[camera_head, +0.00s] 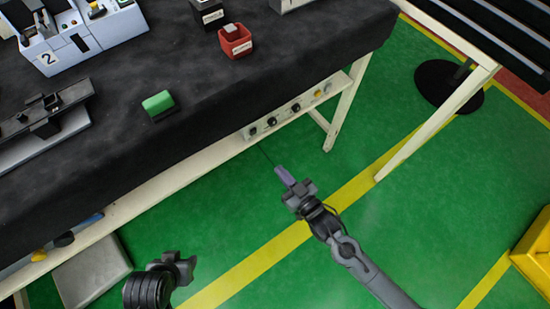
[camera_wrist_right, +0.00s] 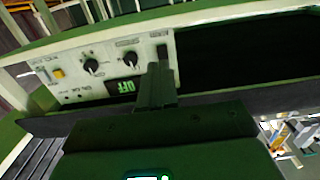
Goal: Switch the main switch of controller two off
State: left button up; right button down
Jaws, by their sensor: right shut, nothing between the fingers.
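Controller two (camera_head: 88,38) is a pale box marked "2" on the dark table at the top left of the head view. Its top carries small controls, too small to tell apart; I cannot tell which is its main switch. My right gripper (camera_head: 284,174) is shut and empty in front of the table edge, well away from that box. In the right wrist view its closed fingers (camera_wrist_right: 158,72) point at a pale panel, overlapping the area below a dark slot. My left gripper (camera_head: 180,264) is at the bottom of the head view; its jaws are unclear.
The pale panel (camera_head: 290,108) under the table edge has knobs and a yellow button; its display (camera_wrist_right: 125,86) shows "OFF" in the wrist view. A green block (camera_head: 158,103) and red container (camera_head: 235,41) are on the table. The green floor in front is mostly open.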

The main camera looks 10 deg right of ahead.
pick_arm(q)
jog(key=shift+s+d+r, duration=0.1)
jog(key=shift+s+r, duration=0.1)
jog(key=shift+s, duration=0.1)
pick_arm(e)
jog(key=shift+s+d+f, duration=0.1)
jog(key=shift+s+d, duration=0.1)
jog(key=shift+s, duration=0.25)
jog(key=shift+s+d+f, duration=0.1)
jog(key=shift+s+d, duration=0.05)
jog(key=shift+s, duration=0.25)
pick_arm(q)
jog(key=shift+w, duration=0.15)
pick_arm(e)
jog(key=shift+w, duration=0.15)
